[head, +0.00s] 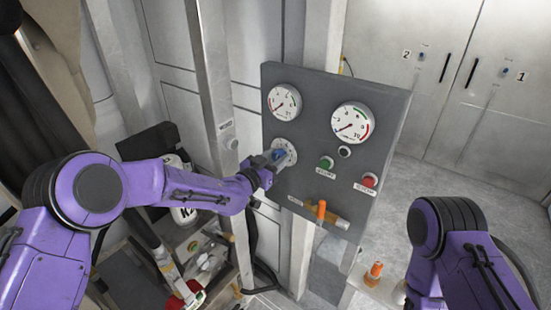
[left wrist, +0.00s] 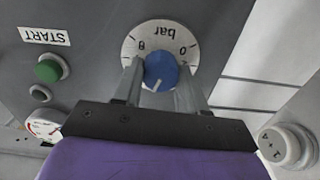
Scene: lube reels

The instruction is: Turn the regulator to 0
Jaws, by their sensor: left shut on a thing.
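The regulator is a blue knob (head: 278,154) on a pale round dial (head: 291,153) at the left of the grey panel. In the left wrist view the blue knob (left wrist: 161,70) sits at the middle of the white dial (left wrist: 141,43), which appears upside down. It reads "bar", with 0 at the right and 8 at the left. A white mark on the knob points down in that view, away from the word "bar". My left gripper (head: 270,162) is shut on the knob, one finger on each side (left wrist: 161,80). My right gripper is out of view.
The grey panel (head: 385,110) also carries two gauges (head: 285,102) (head: 352,122), a green START button (head: 326,163), a red button (head: 370,180) and an orange-handled valve (head: 321,210). A metal post (head: 216,90) stands left of the panel. Cabinets (head: 430,75) stand behind.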

